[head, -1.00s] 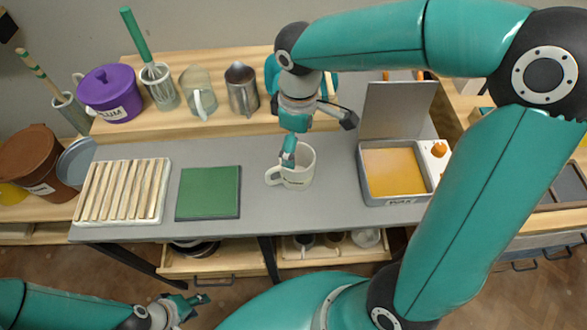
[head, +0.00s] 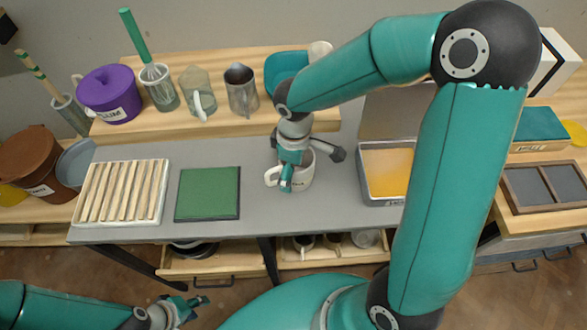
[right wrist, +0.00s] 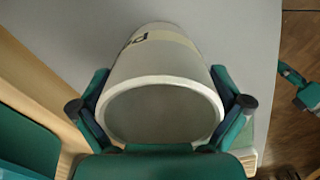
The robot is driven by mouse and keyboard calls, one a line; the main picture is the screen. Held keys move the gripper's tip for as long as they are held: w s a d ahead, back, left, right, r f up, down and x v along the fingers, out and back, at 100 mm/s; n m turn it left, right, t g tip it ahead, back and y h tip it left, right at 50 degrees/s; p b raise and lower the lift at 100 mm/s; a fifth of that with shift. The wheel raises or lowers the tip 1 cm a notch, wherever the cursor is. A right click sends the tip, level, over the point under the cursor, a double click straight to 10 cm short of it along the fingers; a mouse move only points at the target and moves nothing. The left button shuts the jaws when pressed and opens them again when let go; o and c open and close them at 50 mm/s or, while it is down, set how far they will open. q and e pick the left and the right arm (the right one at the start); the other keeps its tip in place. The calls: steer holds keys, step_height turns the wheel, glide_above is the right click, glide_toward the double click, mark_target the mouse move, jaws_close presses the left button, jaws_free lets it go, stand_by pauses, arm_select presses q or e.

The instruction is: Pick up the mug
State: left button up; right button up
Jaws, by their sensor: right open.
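A green board (head: 208,193) and a slatted white rack (head: 122,192) lie left of the mug. An open metal box with yellow contents (head: 386,172) is to the right, partly behind my right arm. Pitchers, a whisk holder and a purple pot (head: 108,95) stand on the back shelf.

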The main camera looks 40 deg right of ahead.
steer(key=shift+c, duration=0.3)
steer(key=shift+s, duration=0.1)
steer(key=c, duration=1.2)
steer(key=shift+r, duration=0.1)
